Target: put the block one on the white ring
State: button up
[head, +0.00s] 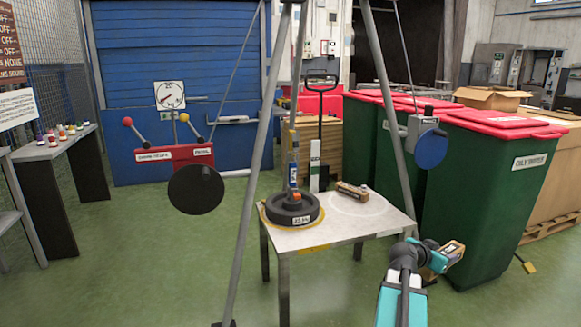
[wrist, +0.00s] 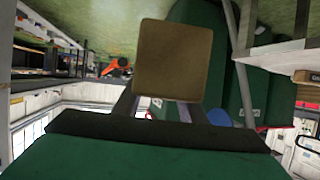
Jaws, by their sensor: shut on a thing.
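My gripper (head: 436,258) is at the lower right of the head view, beyond the table's right front corner. It is shut on a brown block (head: 453,250), held in the air apart from the table. The block also shows in the wrist view (wrist: 172,60), where its flat tan face hides most of the fingers. I cannot read a number on it. The white ring (head: 358,215) is a thin outline on the right half of the pale table top. Another brown block-like thing (head: 352,191) lies at the ring's back left edge.
The table (head: 318,236) also bears a dark round weight (head: 292,209) on a yellow ring at the left. A metal frame's slanting leg (head: 398,120) passes near the table's right side. Green bins (head: 490,190) stand at the right.

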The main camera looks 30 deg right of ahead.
jog(key=w+a+r+n+t+y, duration=0.1)
jog(key=w+a+r+n+t, duration=0.2)
jog(key=w+a, duration=1.1)
jog(key=w+a+r+n+t+y, duration=0.1)
jog(key=w+a+n+t, duration=0.3)
jog(key=w+a, duration=0.95)
jog(key=w+a+r+n+t+y, duration=0.2)
jog(key=w+a, duration=0.3)
jog(key=a, duration=0.5)
jog(key=w+a+r+n+t+y, duration=0.2)
jog(key=w+a+n+y, duration=0.3)
jog(key=a, duration=0.6)
jog(key=w+a+r+n+t+y, duration=0.2)
jog(key=w+a+n+y, duration=0.2)
jog(key=a, duration=0.7)
jog(key=shift+w+a+r+t, duration=0.25)
jog(key=shift+w+r+t, duration=0.05)
jog(key=shift+w, duration=0.75)
jog(key=a, duration=0.7)
